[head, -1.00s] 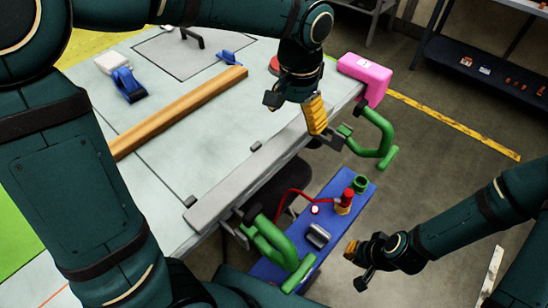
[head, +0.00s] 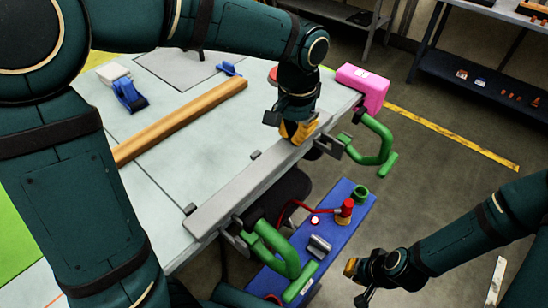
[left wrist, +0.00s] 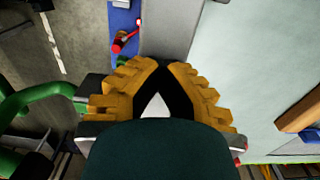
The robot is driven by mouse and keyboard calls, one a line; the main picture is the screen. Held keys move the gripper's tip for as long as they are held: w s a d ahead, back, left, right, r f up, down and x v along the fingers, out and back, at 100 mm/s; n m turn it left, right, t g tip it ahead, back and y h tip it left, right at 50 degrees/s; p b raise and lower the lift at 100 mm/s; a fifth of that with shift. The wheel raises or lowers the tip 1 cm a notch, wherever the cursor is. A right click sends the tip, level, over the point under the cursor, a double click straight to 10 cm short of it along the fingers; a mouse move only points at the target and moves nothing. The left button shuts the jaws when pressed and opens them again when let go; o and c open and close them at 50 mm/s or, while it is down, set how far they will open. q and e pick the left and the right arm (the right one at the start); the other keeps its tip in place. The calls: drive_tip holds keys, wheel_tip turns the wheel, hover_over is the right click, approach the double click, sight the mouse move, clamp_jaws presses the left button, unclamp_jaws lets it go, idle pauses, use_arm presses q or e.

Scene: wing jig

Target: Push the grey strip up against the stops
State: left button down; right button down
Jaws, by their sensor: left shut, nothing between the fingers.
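The grey strip (head: 240,190) lies along the table's front edge. Two small dark stops stand at its inner side, a near stop (head: 190,209) and a far stop (head: 256,155). The strip looks close to both; I cannot tell whether it touches them. My left gripper (head: 297,138) is shut and empty, its yellow fingers pointing down at the strip's far part, hiding some of it. In the left wrist view the fingers (left wrist: 160,68) are in front of the strip (left wrist: 171,25); contact is unclear. My right gripper (head: 352,272) hangs off the table, its fingers too small to judge.
Green clamps (head: 374,140) (head: 272,248) hang at the table's front edge. A pink block (head: 364,88) sits at the far corner. A wooden bar (head: 185,120) and a blue tape dispenser (head: 129,95) lie farther in. A blue shelf (head: 325,225) with small items is below the edge.

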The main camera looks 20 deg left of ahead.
use_arm(q)
drive_tip(key=shift+w+a, duration=0.25)
drive_tip(key=shift+a, duration=0.4)
use_arm(e)
drive_tip(key=shift+r, duration=0.2)
idle(0.6)
use_arm(q)
drive_tip(key=shift+c, duration=1.9)
unclamp_jaws()
wheel_tip(320, 180, up, 7)
drive_tip(key=p, duration=0.6)
drive_tip(key=shift+r+p, duration=0.1)
drive_tip(key=shift+p, duration=0.25)
use_arm(e)
wheel_tip(320, 180, up, 6)
drive_tip(key=w, duration=0.2)
drive_tip(key=shift+d+t, duration=0.2)
drive_tip(key=shift+t, duration=0.2)
drive_tip(key=shift+w, duration=0.1)
